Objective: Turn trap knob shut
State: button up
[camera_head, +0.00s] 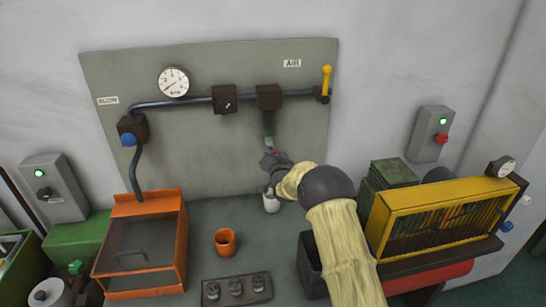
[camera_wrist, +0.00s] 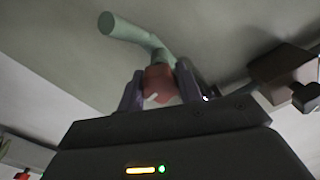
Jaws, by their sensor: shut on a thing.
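The trap knob is small and red (camera_head: 273,151). It sits at the lower end of a grey-green trap bowl (camera_head: 269,124), which hangs under a dark brown block (camera_head: 269,97) on the air pipe. My gripper (camera_head: 269,160) reaches up to the knob from below. In the wrist view, the fingers of my gripper (camera_wrist: 160,88) are shut on the red knob (camera_wrist: 157,80), one on each side. A white mark shows on the knob. A pale green bent tube (camera_wrist: 128,30) shows beyond it. The knob's far side is hidden.
An orange cup (camera_head: 225,242) and an orange box (camera_head: 140,250) are to the left. A yellow guard (camera_head: 440,215) is right of my arm. A yellow lever (camera_head: 326,80) is at the pipe's right end.

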jog(key=n+b, duration=0.1)
jog(key=b, duration=0.1)
jog(key=n+b, duration=0.1)
jog(key=b, duration=0.1)
jog(key=shift+f+n+b, duration=0.25)
jog(key=shift+n+b, duration=0.05)
jog(key=shift+n, duration=0.1)
jog(key=n+b, duration=0.4)
jog(key=b, duration=0.2)
jog(key=shift+a+n, duration=0.1)
jog(key=shift+n, duration=0.2)
jog(key=n+b, duration=0.5)
jog(key=shift+a+r+b, duration=0.1)
jog(key=shift+b, duration=0.25)
jog(key=shift+a+r+n+b, duration=0.1)
jog(key=shift+r+n+b, duration=0.1)
jog(key=shift+n+b, duration=1.9)
jog(key=shift+n+p, duration=0.3)
jog(key=o, duration=1)
jog(key=shift+s, duration=0.15)
